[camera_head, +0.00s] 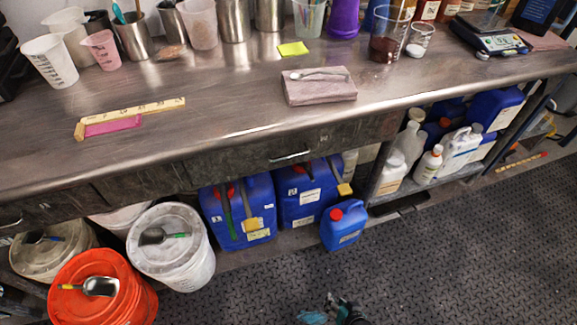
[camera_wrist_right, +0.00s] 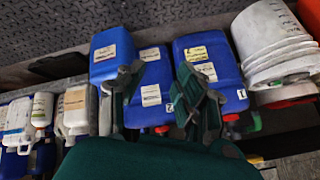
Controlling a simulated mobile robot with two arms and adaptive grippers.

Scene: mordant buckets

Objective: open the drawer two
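A metal bench has a row of dark drawer fronts along its front edge. One drawer front (camera_head: 240,158) at the middle has a bright bar handle (camera_head: 290,156) and looks closed. Another handle (camera_head: 10,222) shows at the far left edge. I cannot read which drawer is number two. My right gripper (camera_head: 336,312) is at the bottom of the head view, over the floor, well below and in front of the middle handle. In the right wrist view its fingers (camera_wrist_right: 160,95) are spread apart with nothing between them. My left gripper is not in view.
Blue canisters (camera_head: 305,192) and a small blue jug (camera_head: 343,226) stand under the middle drawer. A white bucket (camera_head: 172,246) and an orange bucket (camera_head: 101,288) stand at lower left. The floor (camera_head: 440,255) in front is clear.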

